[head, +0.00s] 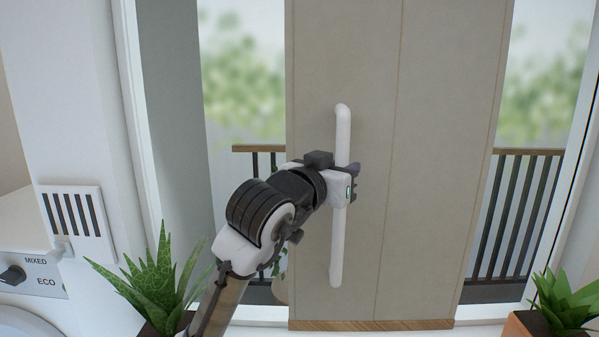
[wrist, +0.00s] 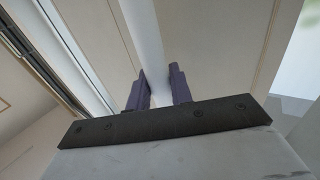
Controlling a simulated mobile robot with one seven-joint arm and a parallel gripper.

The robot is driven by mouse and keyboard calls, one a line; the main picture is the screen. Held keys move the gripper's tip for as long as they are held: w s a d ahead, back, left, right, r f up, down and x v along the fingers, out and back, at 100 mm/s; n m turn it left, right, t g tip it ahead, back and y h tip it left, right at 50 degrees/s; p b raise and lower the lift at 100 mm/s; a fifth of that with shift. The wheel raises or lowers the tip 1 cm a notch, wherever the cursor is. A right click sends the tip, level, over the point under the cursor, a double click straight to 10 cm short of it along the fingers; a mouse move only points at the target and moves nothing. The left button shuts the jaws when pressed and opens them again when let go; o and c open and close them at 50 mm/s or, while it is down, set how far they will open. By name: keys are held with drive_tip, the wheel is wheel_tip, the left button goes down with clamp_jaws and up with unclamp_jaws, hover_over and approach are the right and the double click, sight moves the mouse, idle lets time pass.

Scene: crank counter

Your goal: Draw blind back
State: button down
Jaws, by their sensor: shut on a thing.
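The blind is a set of tall beige panels (head: 440,180) hanging in front of the window, with glass showing on both sides of it. A long white vertical bar handle (head: 341,250) is fixed to its left panel. My gripper (head: 352,178) is at the middle of the handle and shut on it. In the wrist view the white handle (wrist: 147,35) runs down between the two purple fingers (wrist: 157,90). The fingertips' contact with the handle is partly hidden in the head view by my wrist.
A potted spiky plant (head: 155,280) stands at lower left, near my arm, and another plant (head: 565,305) at lower right. A white vent plate (head: 77,220) and an appliance with a knob (head: 12,275) are at the left. A dark railing (head: 515,215) is outside.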

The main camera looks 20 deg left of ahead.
approach(460, 171)
drive_tip(key=w, duration=0.1)
drive_tip(key=w+d+r, duration=0.1)
drive_tip(key=w+d, duration=0.1)
drive_tip(key=w, duration=0.1)
drive_tip(key=shift+r, duration=0.4)
drive_tip(key=c, duration=1.3)
unclamp_jaws()
drive_tip(key=shift+s+a, duration=0.1)
drive_tip(key=b+v, duration=0.3)
drive_tip(key=v, duration=1)
drive_tip(key=shift+s+b, duration=0.35)
drive_tip(key=shift+b, duration=0.05)
drive_tip(key=shift+r, duration=0.1)
